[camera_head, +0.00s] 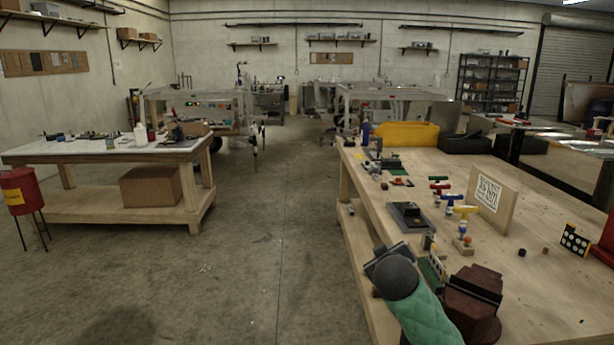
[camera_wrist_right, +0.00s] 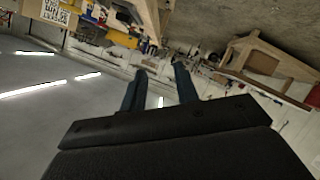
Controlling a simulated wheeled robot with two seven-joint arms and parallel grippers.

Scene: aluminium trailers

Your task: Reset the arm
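My right gripper (camera_wrist_right: 160,72) shows in the right wrist view. Its two dark fingers stand apart with nothing between them, so it is open and empty. The view past the fingers is tilted and shows the workshop, with a printed code board (camera_wrist_right: 55,12) at the top left. My left gripper is not seen in any frame.
A wooden workbench (camera_head: 545,285) fills the right of the head view. Another table (camera_head: 95,152) stands left. Open floor (camera_head: 270,230) lies between.

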